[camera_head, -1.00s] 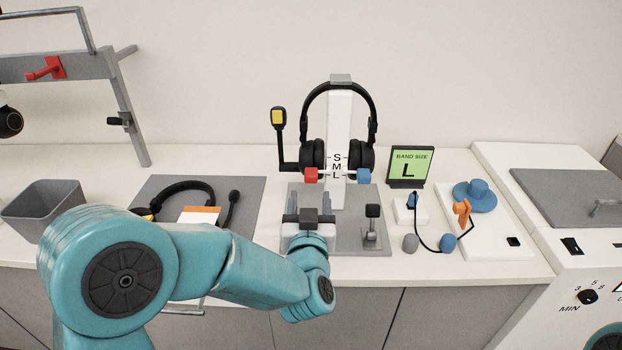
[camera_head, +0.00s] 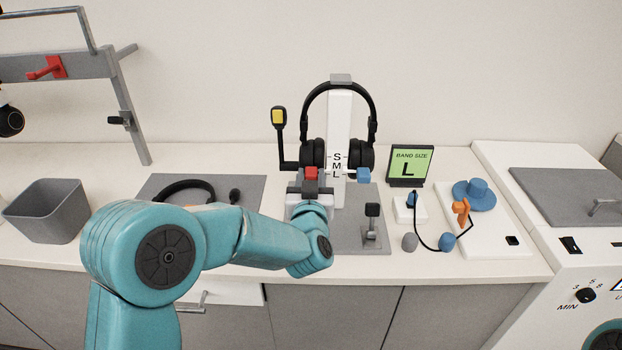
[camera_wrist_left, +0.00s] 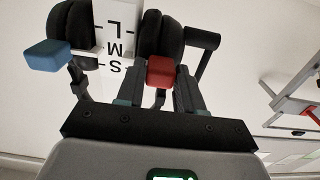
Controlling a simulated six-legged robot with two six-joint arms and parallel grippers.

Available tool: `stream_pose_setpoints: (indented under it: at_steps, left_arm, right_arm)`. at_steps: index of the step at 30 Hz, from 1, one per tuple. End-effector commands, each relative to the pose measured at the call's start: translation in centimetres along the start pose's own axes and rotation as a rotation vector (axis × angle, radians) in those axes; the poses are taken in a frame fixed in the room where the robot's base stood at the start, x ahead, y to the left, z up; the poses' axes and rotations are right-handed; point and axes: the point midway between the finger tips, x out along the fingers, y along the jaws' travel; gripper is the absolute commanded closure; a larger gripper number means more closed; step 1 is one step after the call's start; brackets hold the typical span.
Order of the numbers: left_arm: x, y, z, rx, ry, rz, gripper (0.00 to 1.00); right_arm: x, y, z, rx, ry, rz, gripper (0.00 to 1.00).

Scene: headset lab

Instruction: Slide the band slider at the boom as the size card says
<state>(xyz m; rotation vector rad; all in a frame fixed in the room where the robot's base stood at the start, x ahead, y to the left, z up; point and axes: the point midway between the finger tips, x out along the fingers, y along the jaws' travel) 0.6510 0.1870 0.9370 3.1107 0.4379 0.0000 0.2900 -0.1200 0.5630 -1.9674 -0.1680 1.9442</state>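A black headset (camera_head: 339,95) hangs on the white boom (camera_head: 340,118), which carries the letters S, M and L. A red block (camera_head: 311,173) is left of the boom and a blue block (camera_head: 364,175) right of it, both near the L in the picture. The green size card (camera_head: 410,163) reads "BAND SIZE L". My left gripper (camera_head: 311,181) is open just in front of the red block. My right gripper is out of view.
A small black-topped lever (camera_head: 372,211) is right of my gripper on the grey plate (camera_head: 350,246). A grey bin (camera_head: 47,210) and a second headset (camera_head: 188,184) lie left.

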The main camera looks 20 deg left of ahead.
Motion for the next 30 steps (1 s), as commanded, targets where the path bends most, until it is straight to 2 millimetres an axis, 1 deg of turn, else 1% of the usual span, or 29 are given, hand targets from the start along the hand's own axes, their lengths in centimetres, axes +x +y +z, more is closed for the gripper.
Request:
stream_pose_setpoints:
  at_steps: [4,9,11,20,21,22,30]
  left_arm:
    - [0.0,0.0,0.6,0.0,-0.001,0.0,1.0]
    - [0.0,0.0,2.8,0.001,-0.002,0.0,1.0]
    - [0.0,0.0,3.3,0.001,-0.002,0.0,1.0]
    - [-0.1,0.0,3.3,0.002,-0.011,0.001,1.0]
    - [-0.1,0.0,3.4,0.002,-0.011,0.001,0.51]
    - [-0.1,0.0,3.4,0.002,-0.011,0.001,0.43]
    - [-0.1,0.0,3.0,0.001,-0.004,0.0,0.43]
  right_arm:
    - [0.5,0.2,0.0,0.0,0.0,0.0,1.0]
    - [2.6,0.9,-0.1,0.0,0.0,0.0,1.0]
    - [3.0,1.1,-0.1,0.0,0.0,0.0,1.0]
    - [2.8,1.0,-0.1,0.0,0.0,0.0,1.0]
    - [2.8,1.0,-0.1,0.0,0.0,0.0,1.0]
    - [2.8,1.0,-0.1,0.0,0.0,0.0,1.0]
    - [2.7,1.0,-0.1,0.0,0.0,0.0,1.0]
